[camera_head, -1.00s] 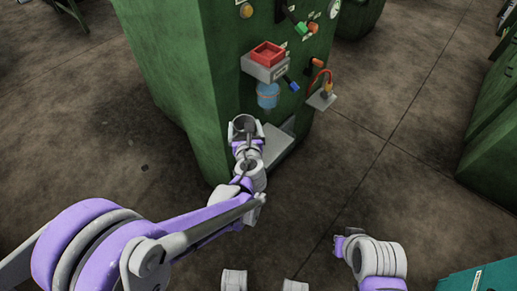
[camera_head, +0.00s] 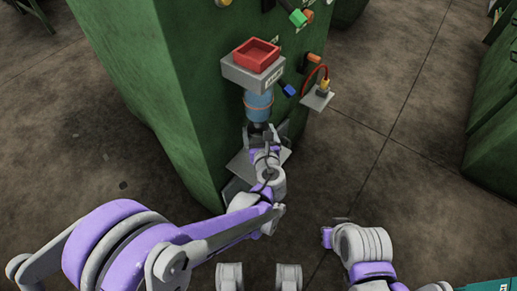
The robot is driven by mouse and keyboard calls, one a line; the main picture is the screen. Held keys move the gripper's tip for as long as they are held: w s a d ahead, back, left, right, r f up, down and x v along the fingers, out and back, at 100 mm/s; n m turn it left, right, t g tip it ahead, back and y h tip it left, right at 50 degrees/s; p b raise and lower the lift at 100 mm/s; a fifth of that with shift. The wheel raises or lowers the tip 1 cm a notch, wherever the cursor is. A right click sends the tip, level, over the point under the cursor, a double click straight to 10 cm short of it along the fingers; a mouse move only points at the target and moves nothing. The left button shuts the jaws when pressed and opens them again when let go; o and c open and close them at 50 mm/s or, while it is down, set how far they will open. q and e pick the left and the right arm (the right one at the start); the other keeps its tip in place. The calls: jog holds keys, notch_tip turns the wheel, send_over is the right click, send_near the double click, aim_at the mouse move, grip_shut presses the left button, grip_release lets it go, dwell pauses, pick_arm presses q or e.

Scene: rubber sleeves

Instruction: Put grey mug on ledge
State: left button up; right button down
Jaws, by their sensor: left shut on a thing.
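I see no clearly grey mug. A blue cylindrical cup-like thing (camera_head: 258,106) with a thin orange band is directly under a grey box on the green cabinet. My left gripper (camera_head: 258,130) is at its lower end, shut and apparently on this blue thing; the fingertips are small and dark, so the grip is partly unclear. A grey ledge (camera_head: 243,167) sticks out low on the cabinet, below and behind my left wrist, which hides part of it. My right gripper (camera_head: 326,237) is at the lower right, apart from the cabinet; its jaws are not clear.
The green cabinet (camera_head: 150,90) fills the upper left. A red tray (camera_head: 257,53) sits in the grey box (camera_head: 245,75) above my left gripper. A small grey bracket (camera_head: 317,98) with a red cable and several coloured knobs stick out nearby.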

aim_at(255, 135)
pick_arm(q)
notch_tip(255, 135, down, 5)
jog(key=shift+s+r+b, duration=0.1)
jog(key=shift+s+b, duration=0.05)
jog(key=shift+b, duration=0.6)
jog(key=shift+f+b, duration=0.75)
jog(key=shift+f, duration=1.7)
jog(key=shift+r, duration=0.1)
jog(key=shift+f, duration=0.25)
jog(key=o, duration=1.1)
jog(key=shift+r, duration=0.1)
jog(key=shift+r, duration=0.1)
